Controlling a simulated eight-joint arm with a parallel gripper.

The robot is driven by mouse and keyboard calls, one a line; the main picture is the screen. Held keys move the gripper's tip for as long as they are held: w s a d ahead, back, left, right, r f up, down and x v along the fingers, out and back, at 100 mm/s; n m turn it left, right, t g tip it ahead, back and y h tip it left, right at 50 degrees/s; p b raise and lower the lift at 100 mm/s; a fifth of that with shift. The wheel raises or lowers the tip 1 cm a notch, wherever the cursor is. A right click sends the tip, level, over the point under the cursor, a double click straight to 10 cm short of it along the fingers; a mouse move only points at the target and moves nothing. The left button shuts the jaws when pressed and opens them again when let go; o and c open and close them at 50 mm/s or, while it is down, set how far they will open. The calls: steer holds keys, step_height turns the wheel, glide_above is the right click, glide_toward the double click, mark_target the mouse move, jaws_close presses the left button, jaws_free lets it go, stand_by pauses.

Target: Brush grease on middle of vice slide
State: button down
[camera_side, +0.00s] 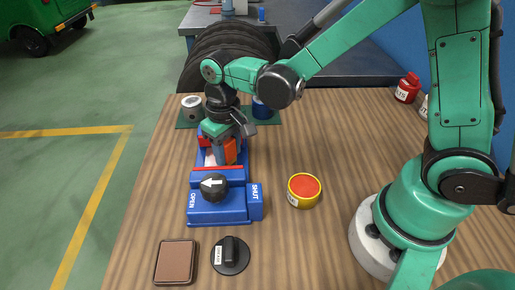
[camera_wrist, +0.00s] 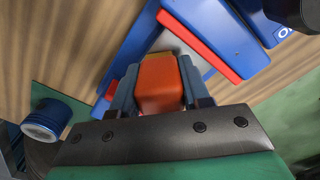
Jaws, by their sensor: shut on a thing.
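A blue vice (camera_side: 230,207) with red jaw faces stands on the table, marked OPEN and SHUT beside a black knob with a white arrow. Its pale slide (camera_side: 209,158) shows between the jaws; in the wrist view the grey slide (camera_wrist: 178,42) is partly covered. My gripper (camera_side: 222,152) points down over the slide, shut on an orange block-like handle (camera_wrist: 160,85), likely the brush. The brush's lower end is hidden, so I cannot tell whether it touches the slide. A round yellow tin (camera_side: 304,190) with red-orange top, perhaps the grease, stands right of the vice.
A black round knobbed piece (camera_side: 230,256) and a brown square pad (camera_side: 176,262) lie in front. A grey cup (camera_side: 192,106) and a blue cup (camera_side: 262,107) stand behind on a green mat. A red bottle (camera_side: 408,88) is at the back right. Table right of the vice is mostly clear.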

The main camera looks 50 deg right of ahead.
mark_target(209, 158)
steer(key=shift+s+d, duration=0.35)
steer(key=shift+w+d, duration=0.5)
steer(key=shift+d, duration=0.05)
steer(key=shift+w+a+r, duration=0.1)
steer(key=shift+w+a, duration=0.05)
steer(key=shift+w, duration=0.1)
steer(key=shift+w+a+f, duration=0.2)
steer(key=shift+w+a, duration=0.35)
steer(key=shift+a, duration=0.05)
steer(key=shift+w+a+r, duration=0.15)
steer(key=shift+w+a, duration=0.9)
steer(key=shift+w, duration=0.05)
steer(key=shift+s+d, duration=1.65)
steer(key=shift+s, duration=0.05)
steer(key=shift+s+d, duration=0.2)
step_height(209, 158, up, 8)
